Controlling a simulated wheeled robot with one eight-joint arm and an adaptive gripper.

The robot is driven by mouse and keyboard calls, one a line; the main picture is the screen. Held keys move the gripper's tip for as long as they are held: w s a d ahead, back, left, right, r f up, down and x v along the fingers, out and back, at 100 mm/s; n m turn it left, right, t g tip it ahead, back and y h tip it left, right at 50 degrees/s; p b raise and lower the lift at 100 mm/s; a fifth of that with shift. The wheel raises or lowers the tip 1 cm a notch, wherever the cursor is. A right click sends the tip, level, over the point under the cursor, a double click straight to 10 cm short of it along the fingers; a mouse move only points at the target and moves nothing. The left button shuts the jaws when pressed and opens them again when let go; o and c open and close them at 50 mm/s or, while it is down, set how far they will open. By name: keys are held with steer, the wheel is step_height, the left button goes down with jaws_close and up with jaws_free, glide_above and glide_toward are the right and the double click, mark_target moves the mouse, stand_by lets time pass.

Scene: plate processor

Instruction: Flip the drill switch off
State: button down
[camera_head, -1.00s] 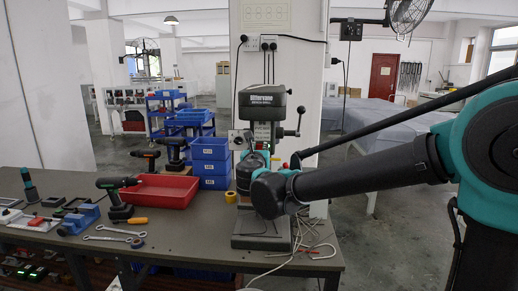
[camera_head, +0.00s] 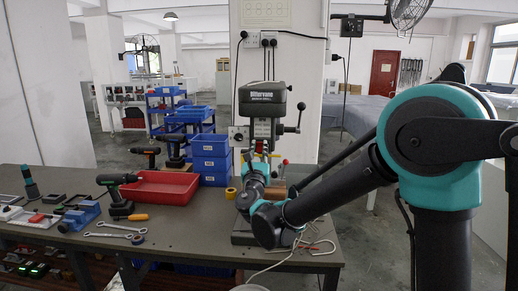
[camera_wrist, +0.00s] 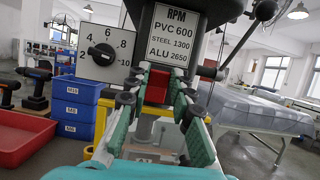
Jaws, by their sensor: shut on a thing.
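In the wrist view a red part, seemingly the drill switch (camera_wrist: 157,86), sits below the RPM plate (camera_wrist: 175,38). My gripper (camera_wrist: 163,76) is at the front of the drill head, its fingertips closed around this red part and hiding much of it. In the head view my gripper (camera_head: 261,150) is small, below the drill head. The switch's position cannot be told.
A speed dial (camera_wrist: 103,54) is left of the RPM plate. Blue bins (camera_head: 211,158) and a red tray (camera_head: 166,187) stand left of the drill press. A feed handle (camera_head: 298,118) sticks out on its right. Hand drills, wrenches and loose cables lie on the bench.

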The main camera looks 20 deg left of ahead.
steer(key=c, duration=1.3)
jaws_free()
steer(key=shift+s, duration=0.1)
steer(key=v, duration=1.2)
steer(key=shift+d, duration=0.1)
